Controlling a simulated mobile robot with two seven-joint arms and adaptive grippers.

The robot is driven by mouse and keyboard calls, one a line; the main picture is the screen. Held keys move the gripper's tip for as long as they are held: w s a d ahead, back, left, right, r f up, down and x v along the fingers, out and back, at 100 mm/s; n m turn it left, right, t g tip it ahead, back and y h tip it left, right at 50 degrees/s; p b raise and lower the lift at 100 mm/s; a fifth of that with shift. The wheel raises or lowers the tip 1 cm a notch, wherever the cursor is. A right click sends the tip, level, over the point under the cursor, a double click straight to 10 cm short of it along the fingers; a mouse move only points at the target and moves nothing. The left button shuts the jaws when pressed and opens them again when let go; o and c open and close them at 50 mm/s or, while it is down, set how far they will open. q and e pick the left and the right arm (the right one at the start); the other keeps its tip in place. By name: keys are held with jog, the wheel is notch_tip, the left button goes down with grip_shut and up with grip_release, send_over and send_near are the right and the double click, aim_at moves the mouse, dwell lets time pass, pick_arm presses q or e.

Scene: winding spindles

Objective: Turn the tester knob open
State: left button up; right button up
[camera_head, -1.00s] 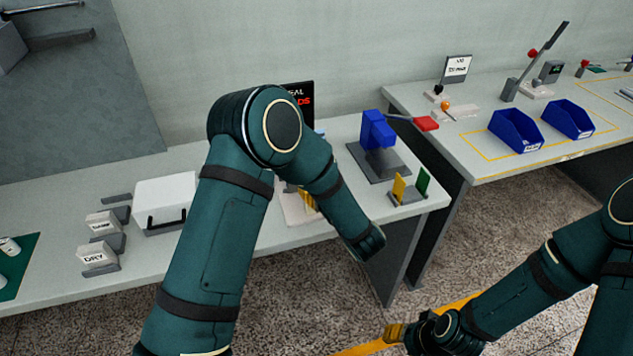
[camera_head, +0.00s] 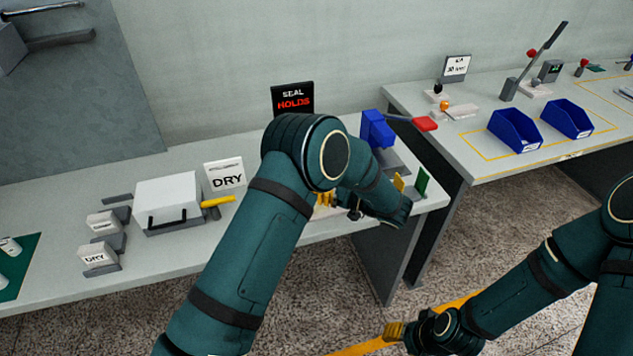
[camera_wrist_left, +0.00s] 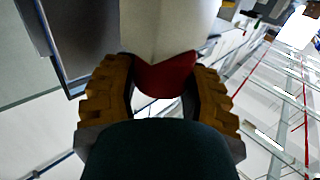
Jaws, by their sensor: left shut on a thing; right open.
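The tester shows its black screen (camera_head: 293,98) reading "SEAL HOLDS" at the back of the near table; its lower part is mostly hidden behind my left arm. My left gripper (camera_head: 326,201) is in front of it, low over the table, its fingers partly hidden by the arm. In the left wrist view my left gripper (camera_wrist_left: 165,88) is shut, its yellow fingers on both sides of a red piece (camera_wrist_left: 165,77), which looks like the tester knob, below a pale rounded body (camera_wrist_left: 168,28). My right gripper (camera_head: 394,331) is open and empty, low over the floor, away from the tables.
A white box (camera_head: 167,197) with a black handle, a "DRY" sign (camera_head: 226,176) and a yellow handle (camera_head: 218,201) stand left of my left arm. A blue clamp (camera_head: 377,129) with a red-tipped lever stands right. Blue bins (camera_head: 515,131) sit on the far table.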

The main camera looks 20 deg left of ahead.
pick_arm(q)
jog(key=shift+a, duration=0.1)
jog(key=o, duration=1.2)
jog(key=s+d, duration=0.2)
jog(key=d, duration=0.9)
jog(key=shift+d, duration=0.4)
